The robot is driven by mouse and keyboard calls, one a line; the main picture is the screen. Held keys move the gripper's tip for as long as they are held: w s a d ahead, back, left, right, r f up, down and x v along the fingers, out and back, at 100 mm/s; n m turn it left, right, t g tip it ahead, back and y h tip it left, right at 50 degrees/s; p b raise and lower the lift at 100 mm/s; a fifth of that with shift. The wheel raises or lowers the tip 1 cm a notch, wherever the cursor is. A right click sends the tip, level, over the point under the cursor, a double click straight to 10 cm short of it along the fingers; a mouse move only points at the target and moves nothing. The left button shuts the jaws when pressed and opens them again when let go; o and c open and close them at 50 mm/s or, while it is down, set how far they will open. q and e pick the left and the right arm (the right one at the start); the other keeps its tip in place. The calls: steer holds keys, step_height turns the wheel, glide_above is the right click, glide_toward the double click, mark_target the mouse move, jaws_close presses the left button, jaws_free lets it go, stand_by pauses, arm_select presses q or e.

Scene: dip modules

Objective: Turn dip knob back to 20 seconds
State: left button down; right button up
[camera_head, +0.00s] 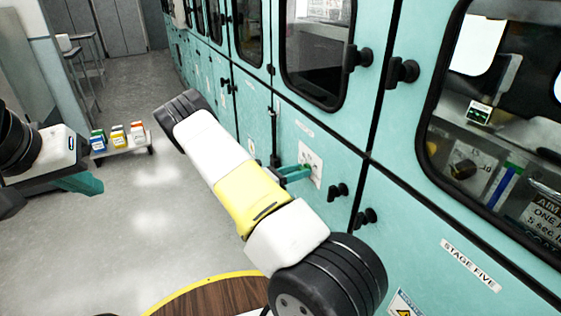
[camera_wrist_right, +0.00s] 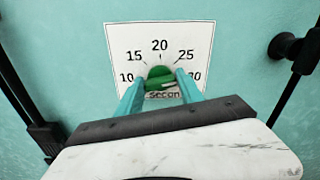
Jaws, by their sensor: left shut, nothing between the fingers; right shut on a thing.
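The green dip knob (camera_wrist_right: 160,76) sits at the centre of a white dial plate (camera_wrist_right: 118,43) marked 10, 15, 20, 25 and 30 seconds. My right gripper (camera_head: 299,171) reaches the teal cabinet front, and its teal fingers are shut on the knob from both sides in the right wrist view. The plate also shows in the head view (camera_head: 313,155), where the fingers and arm hide the knob. I cannot tell exactly which number the knob points to. My left gripper (camera_head: 88,185) is shut and empty at the far left, well away from the cabinet.
Black door knobs (camera_head: 338,191) stick out near the dial, and another (camera_wrist_right: 284,46) stands right of the plate. A low shelf (camera_head: 128,152) with small coloured boxes is on the left. A round wooden table (camera_head: 200,299) with a yellow edge is at the bottom. The floor between is clear.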

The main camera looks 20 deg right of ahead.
steer(key=shift+w+f+n, duration=0.1)
steer(key=shift+n, duration=3.7)
steer(key=shift+w+f+n, duration=0.1)
steer(key=shift+n, duration=3.7)
steer(key=o, duration=1.4)
steer(key=shift+a, duration=0.15)
steer(key=a, duration=0.7)
steer(key=shift+s+a, duration=0.3)
steer(key=shift+s, duration=0.05)
